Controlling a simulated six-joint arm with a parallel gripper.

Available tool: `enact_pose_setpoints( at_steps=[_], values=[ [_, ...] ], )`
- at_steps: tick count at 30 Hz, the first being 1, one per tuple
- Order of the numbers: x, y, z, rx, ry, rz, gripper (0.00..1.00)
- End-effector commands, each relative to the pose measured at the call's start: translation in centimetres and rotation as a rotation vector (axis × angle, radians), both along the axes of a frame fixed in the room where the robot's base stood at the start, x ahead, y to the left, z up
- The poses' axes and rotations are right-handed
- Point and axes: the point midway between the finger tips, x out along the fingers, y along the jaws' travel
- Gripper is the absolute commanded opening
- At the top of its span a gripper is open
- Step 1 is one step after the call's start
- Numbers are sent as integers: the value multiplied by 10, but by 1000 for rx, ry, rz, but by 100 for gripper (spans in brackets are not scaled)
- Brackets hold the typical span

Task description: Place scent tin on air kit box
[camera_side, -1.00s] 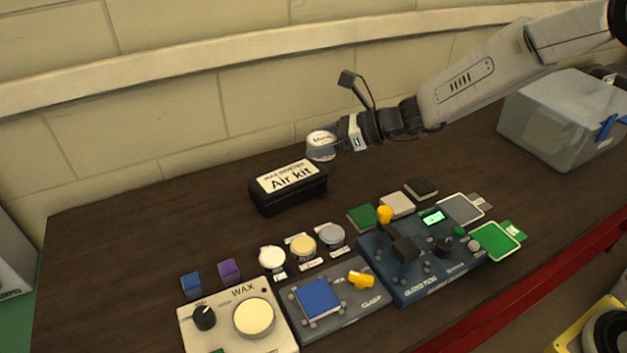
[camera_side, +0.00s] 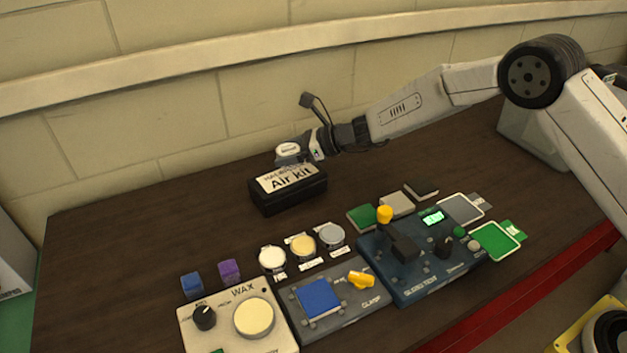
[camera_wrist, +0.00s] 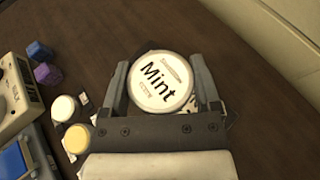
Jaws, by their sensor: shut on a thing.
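The scent tin (camera_wrist: 160,82) is round with a white lid reading "Mint" in the wrist view. My gripper (camera_wrist: 161,88) is shut on it, one finger on each side. In the side view my gripper (camera_side: 290,153) holds the tin (camera_side: 288,148) at the back edge of the air kit box, just over its top. The air kit box (camera_side: 290,195) is black with a white "Air kit" label, and the tin and gripper cover the back of the label. I cannot tell whether the tin touches the box. In the wrist view the tin and gripper hide most of the box.
Small blue (camera_side: 192,284) and purple (camera_side: 229,270) blocks lie at left. The wall (camera_side: 180,115) is behind. The table left of the box is clear.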

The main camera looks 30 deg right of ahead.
Motion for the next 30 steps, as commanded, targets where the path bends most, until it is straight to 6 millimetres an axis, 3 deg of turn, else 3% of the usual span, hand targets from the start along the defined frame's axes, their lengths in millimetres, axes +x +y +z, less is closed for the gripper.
enact_pose_setpoints(
  at_steps=[11, 21, 30],
  values=[
    [4, 1, -5, 0, 0, 0, 20],
    [8, 2, -36, 0, 0, 0, 20],
    [8, 2, -39, 1, -1, 0, 20]
  ],
)
